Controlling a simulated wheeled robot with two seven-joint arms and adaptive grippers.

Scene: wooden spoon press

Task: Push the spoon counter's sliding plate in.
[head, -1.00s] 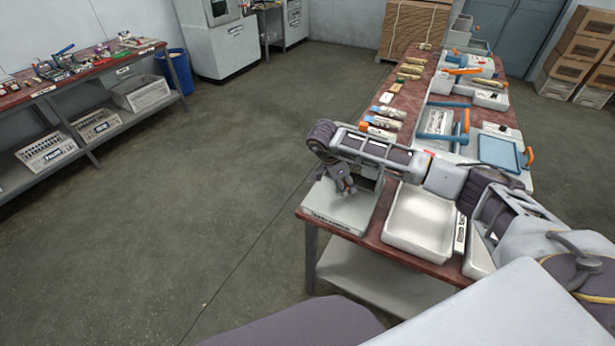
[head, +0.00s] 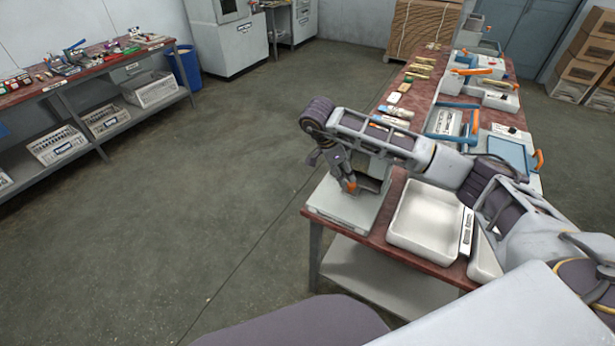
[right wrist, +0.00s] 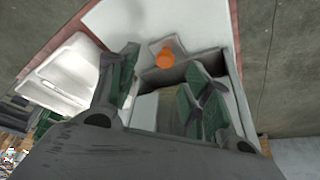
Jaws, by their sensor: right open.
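The spoon counter (head: 345,212) is a pale grey box with a lettered front edge at the near left corner of the red-topped table. In the right wrist view its housing (right wrist: 235,90) has a recess with grey walls. A small grey plate with an orange knob (right wrist: 165,56) shows there, apparently the sliding plate. My right gripper (head: 347,182) is over the counter, its fingers pointing down. In the right wrist view the gripper (right wrist: 158,82) has its dark green-padded fingers apart, with nothing held between them. Contact with the knob cannot be told. My left gripper is out of view.
A white tray (head: 425,222) stands right of the counter. Open floor (head: 230,170) lies to the left, with a workbench (head: 90,70) beyond.

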